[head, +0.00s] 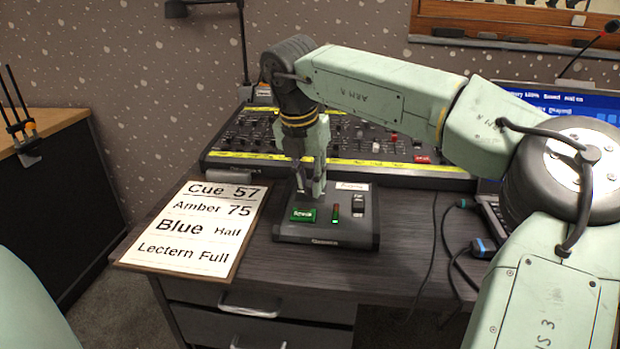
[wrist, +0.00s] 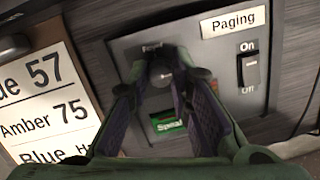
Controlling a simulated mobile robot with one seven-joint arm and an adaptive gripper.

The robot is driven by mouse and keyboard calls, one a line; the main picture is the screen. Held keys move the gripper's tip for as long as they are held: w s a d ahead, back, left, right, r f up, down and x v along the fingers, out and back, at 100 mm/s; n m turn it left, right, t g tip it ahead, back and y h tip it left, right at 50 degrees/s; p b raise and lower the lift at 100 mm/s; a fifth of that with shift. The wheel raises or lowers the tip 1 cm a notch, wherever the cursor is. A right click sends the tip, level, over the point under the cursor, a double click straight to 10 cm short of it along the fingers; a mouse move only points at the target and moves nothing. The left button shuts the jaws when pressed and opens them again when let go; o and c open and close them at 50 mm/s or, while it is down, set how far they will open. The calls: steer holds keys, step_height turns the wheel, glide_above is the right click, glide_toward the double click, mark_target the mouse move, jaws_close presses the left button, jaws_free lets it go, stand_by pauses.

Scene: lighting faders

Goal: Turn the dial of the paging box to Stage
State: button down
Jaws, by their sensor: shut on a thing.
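The paging box (head: 335,233) sits near the front of the desk, with a green button at its front left and a small lit indicator in the middle. Its "Paging" label (wrist: 233,22) and On/Off switch (wrist: 250,69) show in the wrist view. My gripper (head: 309,192) points down over the box's left part. Its fingers are shut on the dial (wrist: 161,75), just behind the green button (wrist: 168,121). The fingers hide most of the dial and the lettering around it, so I cannot tell which position it points to.
A large fader console (head: 225,155) stands behind the box. A cue sheet (head: 197,225) lies to the left, reading Cue 57, Amber 75, Blue Half, Lectern Full. A laptop (head: 560,100) and cables (head: 433,250) are at the right. Bare desk (head: 400,225) lies right of the box.

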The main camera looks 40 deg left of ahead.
mark_target(303, 203)
steer(key=c, duration=1.5)
jaws_free()
steer(key=shift+o, duration=0.2)
steer(key=shift+r, duration=0.1)
steer(key=v, duration=1.2)
